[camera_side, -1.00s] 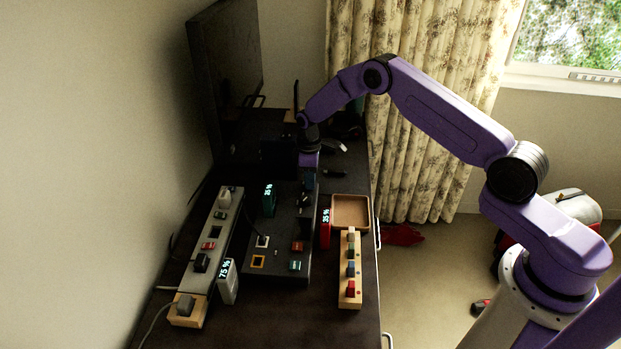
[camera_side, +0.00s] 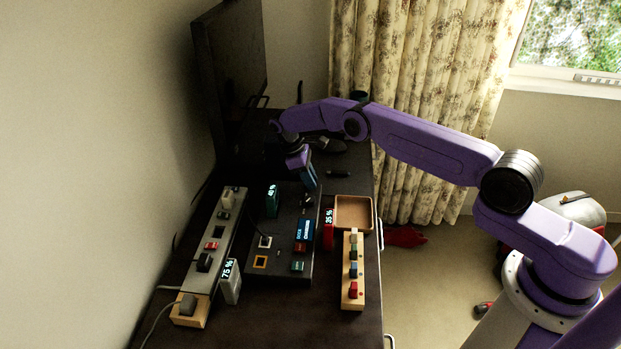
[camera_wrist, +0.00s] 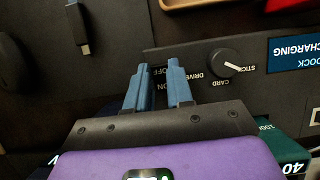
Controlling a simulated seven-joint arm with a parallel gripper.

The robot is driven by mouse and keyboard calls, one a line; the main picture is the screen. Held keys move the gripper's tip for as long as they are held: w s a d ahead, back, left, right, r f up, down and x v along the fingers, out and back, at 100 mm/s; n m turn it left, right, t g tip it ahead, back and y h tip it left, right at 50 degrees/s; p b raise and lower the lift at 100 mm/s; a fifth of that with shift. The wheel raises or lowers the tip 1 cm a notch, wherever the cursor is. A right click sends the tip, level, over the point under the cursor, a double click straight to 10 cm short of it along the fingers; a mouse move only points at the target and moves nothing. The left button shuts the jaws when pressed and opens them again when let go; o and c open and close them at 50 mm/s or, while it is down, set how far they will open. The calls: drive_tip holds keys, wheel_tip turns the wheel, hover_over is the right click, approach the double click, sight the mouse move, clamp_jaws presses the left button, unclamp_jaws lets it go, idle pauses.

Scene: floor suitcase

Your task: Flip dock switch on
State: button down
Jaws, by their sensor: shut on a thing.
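The dark dock panel (camera_side: 285,262) lies on the desk in the side view. Its screen (camera_side: 304,230) is lit blue, and in the wrist view the lit screen (camera_wrist: 295,52) reads DOCK CHARGING. My gripper (camera_side: 309,180) is low over the far part of the panel, tilted. In the wrist view its two blue fingers (camera_wrist: 155,70) stand either side of the OFF and ON marks on the panel. It is shut on the dock switch, whose lever is mostly hidden by the fingers.
A selector knob (camera_wrist: 224,63) is just right of the fingers. A grey battery (camera_side: 230,283), a power strip (camera_side: 222,226), a wooden block (camera_side: 352,270) and a tray (camera_side: 354,213) are nearby.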

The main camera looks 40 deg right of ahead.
sight(303, 187)
idle(0.3)
drive_tip(key=c, duration=1)
unclamp_jaws()
drive_tip(key=shift+v, duration=2.65)
wheel_tip(303, 187, up, 7)
drive_tip(key=shift+f, duration=0.15)
